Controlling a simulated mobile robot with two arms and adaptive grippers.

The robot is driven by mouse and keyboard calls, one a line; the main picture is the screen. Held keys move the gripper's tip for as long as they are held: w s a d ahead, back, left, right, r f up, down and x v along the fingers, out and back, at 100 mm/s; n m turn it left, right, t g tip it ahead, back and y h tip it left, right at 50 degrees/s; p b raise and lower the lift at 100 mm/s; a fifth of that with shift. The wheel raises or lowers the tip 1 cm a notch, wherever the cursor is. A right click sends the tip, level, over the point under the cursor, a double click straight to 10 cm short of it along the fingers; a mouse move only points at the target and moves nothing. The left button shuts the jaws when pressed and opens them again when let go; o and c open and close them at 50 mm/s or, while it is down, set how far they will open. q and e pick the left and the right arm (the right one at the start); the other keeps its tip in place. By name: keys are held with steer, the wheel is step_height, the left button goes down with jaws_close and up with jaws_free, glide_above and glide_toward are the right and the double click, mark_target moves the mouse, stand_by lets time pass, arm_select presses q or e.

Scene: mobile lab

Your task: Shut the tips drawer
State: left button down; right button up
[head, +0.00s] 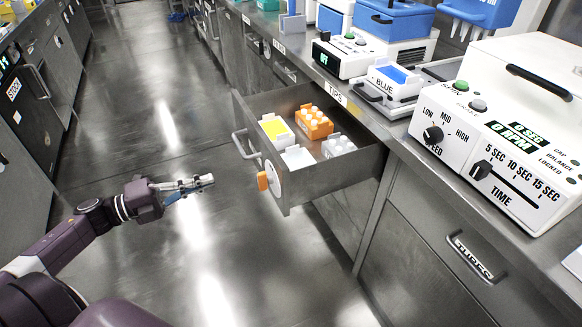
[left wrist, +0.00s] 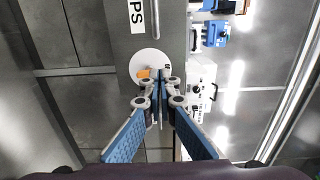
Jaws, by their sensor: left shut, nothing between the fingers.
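The tips drawer (head: 330,182) is a grey metal drawer pulled out from under the counter, below a TIPS label (head: 337,94). Its bar handle (head: 243,148) is on the front, facing the aisle. A white disc (head: 275,183) with an orange knob (head: 262,181) sits at the front's near end. My left gripper (head: 208,180) is shut and empty, out in the aisle before the drawer front, apart from it. In the left wrist view its fingertips (left wrist: 160,78) overlap the white disc (left wrist: 148,58); contact cannot be told. My right gripper is not in view.
The drawer holds an orange rack (head: 314,123), a yellow-topped box (head: 274,130) and white boxes (head: 338,147). A centrifuge (head: 510,125) and other devices stand on the counter. The closed tubes drawer (head: 440,245) is nearer. The aisle floor (head: 150,130) is clear.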

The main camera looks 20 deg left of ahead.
mark_target(267, 162)
arm_select(q)
steer(key=b+x, duration=0.1)
steer(key=x, duration=1.3)
steer(key=shift+s+d+r+b, duration=0.1)
steer(key=shift+s+r+b, duration=0.05)
steer(key=shift+b, duration=0.25)
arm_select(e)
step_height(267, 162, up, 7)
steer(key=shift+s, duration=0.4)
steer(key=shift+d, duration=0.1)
